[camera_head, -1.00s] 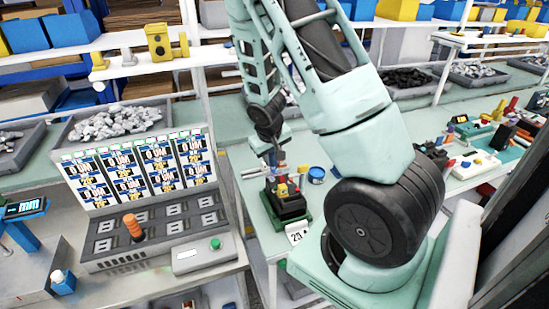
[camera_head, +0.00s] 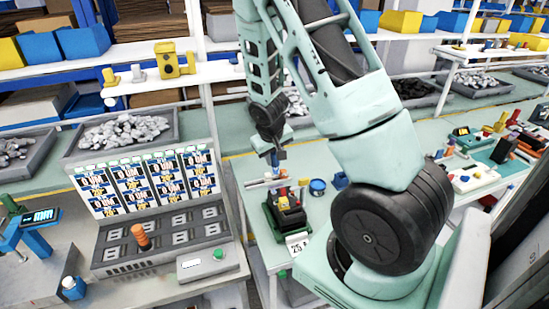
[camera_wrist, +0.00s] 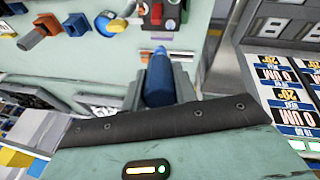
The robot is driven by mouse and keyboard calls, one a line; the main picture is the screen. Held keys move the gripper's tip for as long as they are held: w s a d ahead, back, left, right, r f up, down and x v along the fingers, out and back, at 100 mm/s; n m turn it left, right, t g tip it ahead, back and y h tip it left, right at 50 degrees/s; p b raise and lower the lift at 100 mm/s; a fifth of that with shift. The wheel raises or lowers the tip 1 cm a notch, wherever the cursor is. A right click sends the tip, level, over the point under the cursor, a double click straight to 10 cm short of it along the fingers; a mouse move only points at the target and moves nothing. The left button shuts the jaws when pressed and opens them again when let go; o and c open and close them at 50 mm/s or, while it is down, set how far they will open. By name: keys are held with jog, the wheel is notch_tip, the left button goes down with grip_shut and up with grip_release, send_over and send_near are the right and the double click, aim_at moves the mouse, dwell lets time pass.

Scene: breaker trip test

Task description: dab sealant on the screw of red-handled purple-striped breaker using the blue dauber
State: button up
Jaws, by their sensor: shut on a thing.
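My gripper (camera_head: 274,156) is shut on the blue dauber (camera_wrist: 160,83), whose lighter blue tip points away from the wrist. In the head view the dauber (camera_head: 275,159) hangs above the worktable, over the back of a dark green-based fixture (camera_head: 287,217) with red and yellow parts. The fixture also shows in the wrist view (camera_wrist: 157,15), beyond the dauber tip. The dauber appears apart from it.
A blue round pot (camera_head: 318,187) and a blue block (camera_head: 340,180) stand right of the fixture. A grey panel rack (camera_head: 160,237) with an orange-handled piece (camera_head: 141,236) is at left. Shelves with bins run along the back. Bare tabletop (camera_head: 240,175) shows left of the gripper.

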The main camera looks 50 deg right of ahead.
dwell(0.4)
jog(key=shift+f+b, duration=0.45)
jog(key=shift+b, duration=0.05)
jog(key=shift+w, duration=0.1)
